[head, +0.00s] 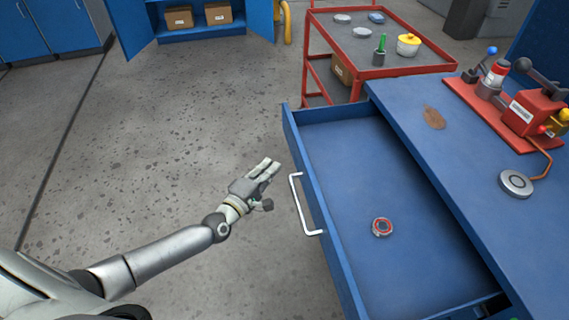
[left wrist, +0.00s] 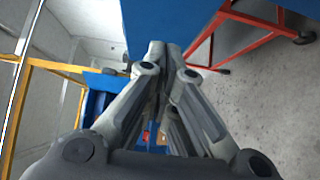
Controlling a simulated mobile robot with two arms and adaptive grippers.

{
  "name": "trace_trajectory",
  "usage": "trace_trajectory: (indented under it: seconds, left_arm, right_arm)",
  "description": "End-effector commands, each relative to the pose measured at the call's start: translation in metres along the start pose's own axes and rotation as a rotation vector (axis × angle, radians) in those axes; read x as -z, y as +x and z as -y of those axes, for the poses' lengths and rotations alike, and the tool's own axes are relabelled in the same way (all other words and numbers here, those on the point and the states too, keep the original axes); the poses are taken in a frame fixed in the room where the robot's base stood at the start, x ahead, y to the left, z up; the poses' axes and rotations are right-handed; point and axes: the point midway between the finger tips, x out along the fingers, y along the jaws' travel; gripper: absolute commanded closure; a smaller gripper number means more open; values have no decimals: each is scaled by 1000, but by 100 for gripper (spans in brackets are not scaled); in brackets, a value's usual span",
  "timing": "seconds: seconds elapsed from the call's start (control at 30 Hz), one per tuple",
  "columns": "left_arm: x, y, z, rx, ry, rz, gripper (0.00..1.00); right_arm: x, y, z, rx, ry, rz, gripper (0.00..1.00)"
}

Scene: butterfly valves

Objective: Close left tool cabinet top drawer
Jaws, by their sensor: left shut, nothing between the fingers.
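The blue top drawer (head: 375,185) of the tool cabinet (head: 440,130) is pulled out to the left in the head view. Its white bar handle (head: 303,205) is on the drawer front. A round red and grey part (head: 382,227) lies inside the drawer. My left gripper (head: 270,168) is just left of the drawer front, near the upper end of the handle and apart from it. In the left wrist view its fingers (left wrist: 165,55) are together with nothing between them, and a blue surface lies beyond the tips. My right gripper is not in view.
A red cart (head: 400,72) with a yellow pot (head: 408,44) stands behind the drawer. A red valve rig (head: 515,105) and a grey disc (head: 516,184) sit on the cabinet top. Grey floor left of the drawer is clear. An open blue cupboard (head: 145,30) stands at the back.

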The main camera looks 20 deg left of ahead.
Motion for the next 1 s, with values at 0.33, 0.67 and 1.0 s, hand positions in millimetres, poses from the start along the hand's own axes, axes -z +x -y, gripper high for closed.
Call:
trace_trajectory:
  seconds: [0.33,0.67,1.0]
  left_arm:
    - [-25,35,-1,0,-1,0,100]
    - [-28,37,0,1,1,0,100]
    - [-38,47,0,0,-3,0,100]
  right_arm:
    - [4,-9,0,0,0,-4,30]
    - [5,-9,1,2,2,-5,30]
    - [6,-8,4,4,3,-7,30]
